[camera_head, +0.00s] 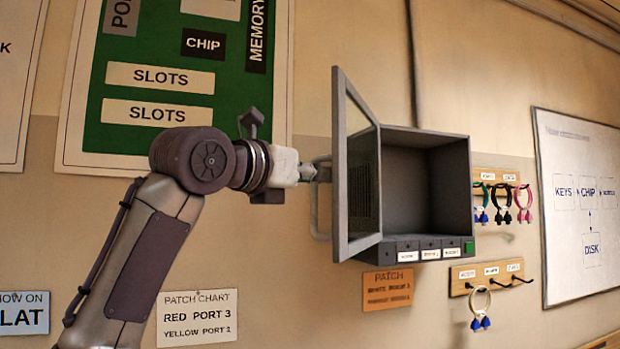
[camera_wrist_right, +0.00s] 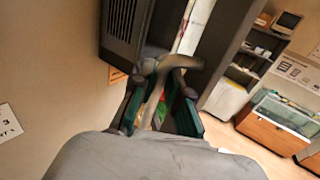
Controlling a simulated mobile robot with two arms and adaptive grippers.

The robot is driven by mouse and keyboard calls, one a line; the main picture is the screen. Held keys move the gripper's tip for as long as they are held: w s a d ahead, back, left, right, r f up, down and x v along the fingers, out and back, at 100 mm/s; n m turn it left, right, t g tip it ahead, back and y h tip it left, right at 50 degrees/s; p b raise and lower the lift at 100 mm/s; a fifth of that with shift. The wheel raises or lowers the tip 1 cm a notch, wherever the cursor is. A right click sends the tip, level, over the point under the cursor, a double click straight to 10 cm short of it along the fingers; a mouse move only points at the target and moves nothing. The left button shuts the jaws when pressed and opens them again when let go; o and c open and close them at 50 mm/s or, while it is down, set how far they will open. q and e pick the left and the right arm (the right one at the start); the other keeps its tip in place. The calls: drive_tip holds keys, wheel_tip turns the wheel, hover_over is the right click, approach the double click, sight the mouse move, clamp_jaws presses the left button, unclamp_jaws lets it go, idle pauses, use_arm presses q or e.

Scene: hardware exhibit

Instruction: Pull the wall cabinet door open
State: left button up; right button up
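The grey wall cabinet (camera_head: 425,190) stands open in the head view, its dark inside bare. The door's bar handle (camera_head: 314,212) is on the outer left face. My right gripper (camera_head: 312,172) is at the upper part of this handle. In the right wrist view the fingers (camera_wrist_right: 162,85) close in on both sides of the curved handle (camera_wrist_right: 153,108); the exact contact is partly hidden. My left gripper is out of view.
A green board poster (camera_head: 150,75) hangs behind my right arm. Right of the cabinet are hooks with coloured key loops (camera_head: 502,205) and a whiteboard (camera_head: 580,190). The wrist view shows a glass display case (camera_wrist_right: 285,110) and shelves (camera_wrist_right: 250,65) farther off.

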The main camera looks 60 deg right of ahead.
drive_tip(key=shift+s, duration=0.25)
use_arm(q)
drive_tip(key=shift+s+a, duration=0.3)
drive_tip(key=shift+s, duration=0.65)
use_arm(e)
drive_tip(key=v, duration=1.2)
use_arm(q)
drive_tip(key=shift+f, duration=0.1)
